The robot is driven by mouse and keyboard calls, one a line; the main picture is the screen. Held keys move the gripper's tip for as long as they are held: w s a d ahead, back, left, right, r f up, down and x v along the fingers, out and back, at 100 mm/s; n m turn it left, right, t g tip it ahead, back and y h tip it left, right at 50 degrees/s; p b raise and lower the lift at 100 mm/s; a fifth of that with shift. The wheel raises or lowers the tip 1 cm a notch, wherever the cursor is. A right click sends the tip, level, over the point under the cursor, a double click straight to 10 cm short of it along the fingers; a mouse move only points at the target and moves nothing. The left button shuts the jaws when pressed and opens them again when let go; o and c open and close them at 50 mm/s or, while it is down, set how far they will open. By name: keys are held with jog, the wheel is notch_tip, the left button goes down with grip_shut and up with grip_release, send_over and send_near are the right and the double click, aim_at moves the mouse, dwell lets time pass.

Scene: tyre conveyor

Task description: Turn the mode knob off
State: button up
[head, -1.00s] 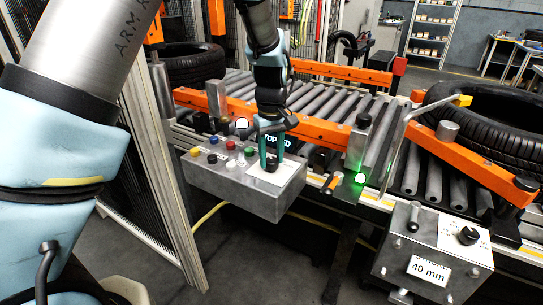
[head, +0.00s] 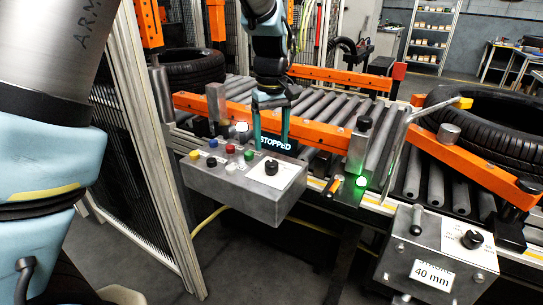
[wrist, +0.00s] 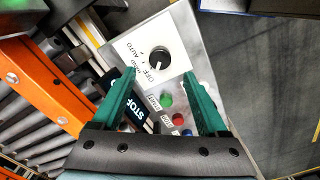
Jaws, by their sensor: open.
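The black mode knob (head: 271,167) sits on a white label plate at the right end of the grey control box (head: 262,205). In the wrist view the knob (wrist: 159,59) lies ahead of and between the fingertips, with OFF and AUTO printed around it. Its pale pointer mark faces the OFF side of the label. My gripper (head: 270,145) is open and empty, with green fingers, above and behind the knob. In the wrist view my gripper (wrist: 158,90) does not touch the knob.
Coloured buttons (head: 230,149) line the left of the box. A lit STOPPED display (head: 275,142) stands behind the knob. The roller conveyor (head: 330,108) with orange rails is behind. A second box (head: 440,258) marked 40 mm, with its own black knob, stands at right.

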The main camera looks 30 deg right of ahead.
aim_at(271, 163)
jog(key=shift+r+b, duration=0.3)
jog(key=shift+r, duration=1.8)
jog(key=w+a+f, duration=0.2)
jog(key=a, duration=1.2)
jog(key=w+a+f, duration=0.2)
jog(key=w+a, duration=0.1)
jog(key=a, duration=1.1)
jog(key=s+a+f+t, duration=0.1)
jog(key=s+a, duration=0.4)
jog(key=a, duration=0.5)
jog(key=shift+s+a+f+t, duration=0.15)
jog(key=shift+s+f+t, duration=0.15)
jog(key=shift+f, duration=0.5)
jog(key=shift+w, duration=0.1)
